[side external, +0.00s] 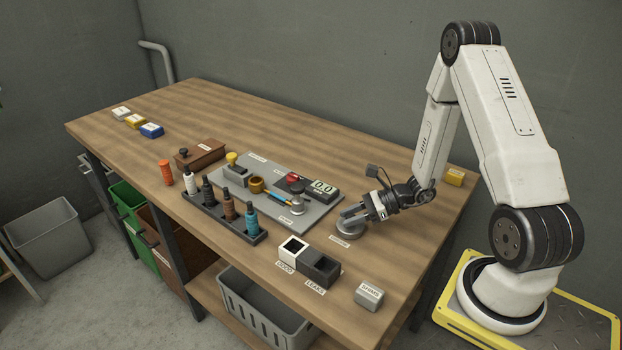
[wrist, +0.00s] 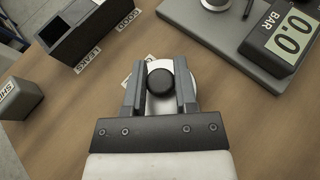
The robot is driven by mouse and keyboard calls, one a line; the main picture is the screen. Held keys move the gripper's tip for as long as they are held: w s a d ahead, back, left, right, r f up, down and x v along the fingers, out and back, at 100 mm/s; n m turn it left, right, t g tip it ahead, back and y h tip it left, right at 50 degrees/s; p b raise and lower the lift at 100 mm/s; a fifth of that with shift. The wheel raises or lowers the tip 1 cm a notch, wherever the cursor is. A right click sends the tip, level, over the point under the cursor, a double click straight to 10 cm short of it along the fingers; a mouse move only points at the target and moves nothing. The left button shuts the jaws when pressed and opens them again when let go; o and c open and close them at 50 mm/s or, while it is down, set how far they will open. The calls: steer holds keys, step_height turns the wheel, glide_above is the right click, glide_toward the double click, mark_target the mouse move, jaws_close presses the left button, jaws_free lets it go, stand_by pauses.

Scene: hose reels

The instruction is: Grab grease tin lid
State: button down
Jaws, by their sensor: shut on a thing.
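The grease tin (side external: 348,230) is a low, round, silver-grey metal tin on the bench, with a small label in front of it. Its lid (wrist: 160,103) is a pale metal disc with a round black knob (wrist: 160,81), seen from above in the wrist view. My gripper (side external: 353,212) is at the top of the tin, and its two grey fingers show in the wrist view (wrist: 159,92), one on each side of the knob. It is shut on the lid by the knob. The fingers hide part of the lid, and I cannot tell whether it rests on the tin.
A grey panel (side external: 238,190) with a gauge (side external: 323,187) lies left of the tin. White and dark boxes labelled GOOD (side external: 293,249) and LEAKS (side external: 320,267) stand in front, with a SHIMS block (side external: 369,296) nearby. A bottle rack (side external: 210,212) stands farther left.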

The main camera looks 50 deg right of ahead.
mark_target(351, 216)
steer(key=shift+r, duration=0.15)
steer(key=shift+r, duration=4.85)
